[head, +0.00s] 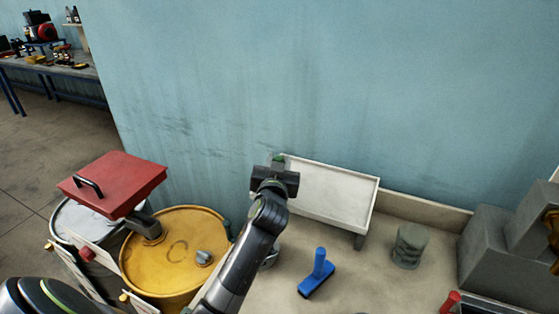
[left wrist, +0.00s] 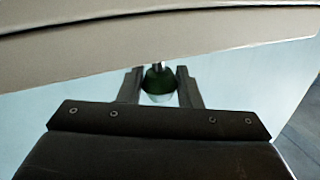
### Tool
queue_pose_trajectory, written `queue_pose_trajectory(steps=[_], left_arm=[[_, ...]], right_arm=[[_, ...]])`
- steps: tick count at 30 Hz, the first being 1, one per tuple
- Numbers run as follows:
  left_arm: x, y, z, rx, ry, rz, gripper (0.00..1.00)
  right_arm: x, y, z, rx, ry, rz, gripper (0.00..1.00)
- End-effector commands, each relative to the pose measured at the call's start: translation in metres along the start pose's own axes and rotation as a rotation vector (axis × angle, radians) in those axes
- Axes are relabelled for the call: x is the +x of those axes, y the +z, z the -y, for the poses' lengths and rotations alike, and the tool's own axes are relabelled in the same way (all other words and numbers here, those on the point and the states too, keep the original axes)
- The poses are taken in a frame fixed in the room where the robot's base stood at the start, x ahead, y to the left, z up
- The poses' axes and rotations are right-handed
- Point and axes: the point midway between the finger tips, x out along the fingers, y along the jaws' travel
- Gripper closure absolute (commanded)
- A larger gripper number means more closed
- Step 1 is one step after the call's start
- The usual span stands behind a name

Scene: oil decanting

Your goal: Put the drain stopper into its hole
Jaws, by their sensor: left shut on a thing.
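My left gripper (head: 278,166) is at the left end of the white tray (head: 328,194), near its back left corner. It is shut on a small dark green piece, which I take to be the drain stopper (left wrist: 158,79). The stopper shows between the two fingers in the left wrist view, with a short grey metal part at its far end. In the head view only a bit of green shows above the jaws. The drain hole is not visible; the gripper and arm hide part of the tray's left end. My right gripper is not in view.
A yellow drum (head: 165,272) with a grey cap (head: 203,258) stands left of my arm. A blue-handled tool (head: 318,273) and a grey-green stack (head: 409,246) stand on the bench. The blue wall is close behind the tray.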

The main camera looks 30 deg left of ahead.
Motion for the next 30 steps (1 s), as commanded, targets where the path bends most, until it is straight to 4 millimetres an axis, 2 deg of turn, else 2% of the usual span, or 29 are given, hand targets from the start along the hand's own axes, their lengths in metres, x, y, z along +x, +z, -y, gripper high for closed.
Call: queue_pose_trajectory(steps=[1,16,30], left_arm=[[-0.002,0.013,-0.002,-0.002,0.002,0.020,1.00],[-0.001,0.014,-0.001,0.000,0.002,0.022,1.00],[-0.001,0.027,-0.004,-0.003,0.004,0.023,1.00]], right_arm=[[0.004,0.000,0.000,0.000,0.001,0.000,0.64],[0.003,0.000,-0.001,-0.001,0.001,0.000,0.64],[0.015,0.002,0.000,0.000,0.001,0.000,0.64]])
